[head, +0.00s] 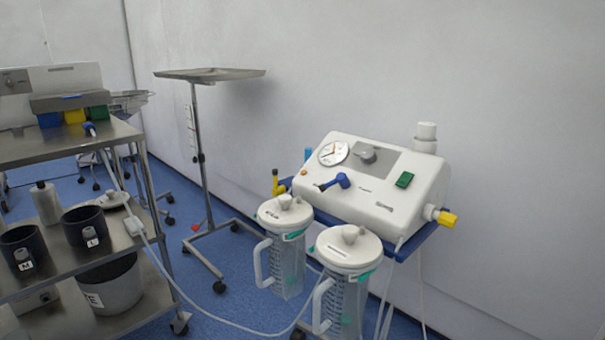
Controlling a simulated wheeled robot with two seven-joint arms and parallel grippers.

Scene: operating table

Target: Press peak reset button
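A white suction machine (372,199) with a sloping front panel stands at the right, by the wall. A small orange button (303,173) sits at the panel's left edge, below the gauge. The labels are too small to read, so I cannot tell which control is the peak reset button. Neither of my grippers is in view.
Two lidded suction jars (285,218) (348,247) hang in front of the machine. A steel cart (128,232) with dark pots stands at the left, and a tray stand (209,74) behind. A pale hose (225,322) crosses low between cart and jars.

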